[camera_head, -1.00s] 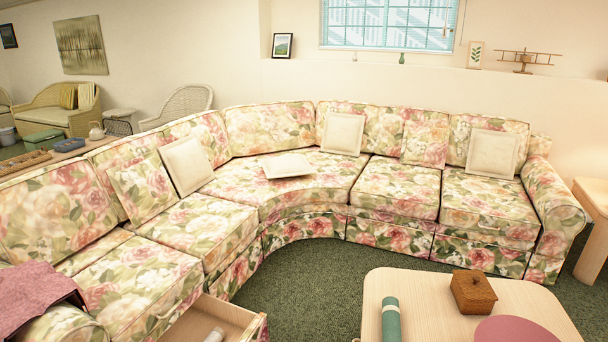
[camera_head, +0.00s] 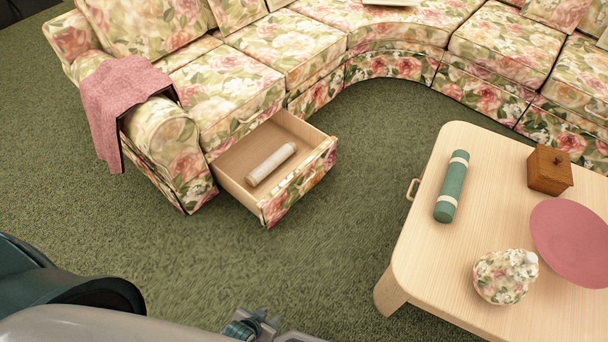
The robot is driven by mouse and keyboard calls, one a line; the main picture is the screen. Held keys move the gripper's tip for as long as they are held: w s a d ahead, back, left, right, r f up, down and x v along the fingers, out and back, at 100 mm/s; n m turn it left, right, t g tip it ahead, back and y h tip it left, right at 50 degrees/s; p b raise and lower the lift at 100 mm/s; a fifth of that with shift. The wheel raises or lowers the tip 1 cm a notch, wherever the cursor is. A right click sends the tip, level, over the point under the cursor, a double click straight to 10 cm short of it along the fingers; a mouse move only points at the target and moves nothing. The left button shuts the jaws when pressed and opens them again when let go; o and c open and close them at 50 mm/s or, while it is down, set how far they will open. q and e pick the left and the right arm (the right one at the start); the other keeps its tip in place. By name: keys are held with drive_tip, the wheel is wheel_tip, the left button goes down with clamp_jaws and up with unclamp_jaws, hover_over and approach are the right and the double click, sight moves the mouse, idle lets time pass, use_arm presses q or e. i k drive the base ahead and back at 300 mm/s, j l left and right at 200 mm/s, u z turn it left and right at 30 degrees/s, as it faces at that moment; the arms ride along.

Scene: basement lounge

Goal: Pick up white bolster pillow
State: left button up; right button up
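The white bolster pillow (camera_head: 272,164) is a small cream roll. It lies slantwise in an open wooden drawer (camera_head: 232,184) that is pulled out from the base of the floral sofa. My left gripper (camera_head: 258,322) shows only in part at the bottom edge, beyond my grey arm. It is well below the drawer in the picture and apart from the pillow. Its fingers are too cut off to tell whether they are open or shut. My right gripper is not in view.
A pink cloth (camera_head: 122,100) hangs over the floral sofa's (camera_head: 290,50) arm. At right, a wooden table (camera_head: 420,262) bears a green roll (camera_head: 452,188), a wooden box (camera_head: 549,170), a pink round mat (camera_head: 578,240) and a floral pot (camera_head: 502,277). Green carpet (camera_head: 300,255) lies clear between drawer and table.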

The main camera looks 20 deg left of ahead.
sight(269, 165)
drive_tip(key=i+j+u, duration=0.25)
drive_tip(key=i+j, duration=0.15)
drive_tip(key=i+j+u, duration=0.25)
drive_tip(key=i, duration=0.4)
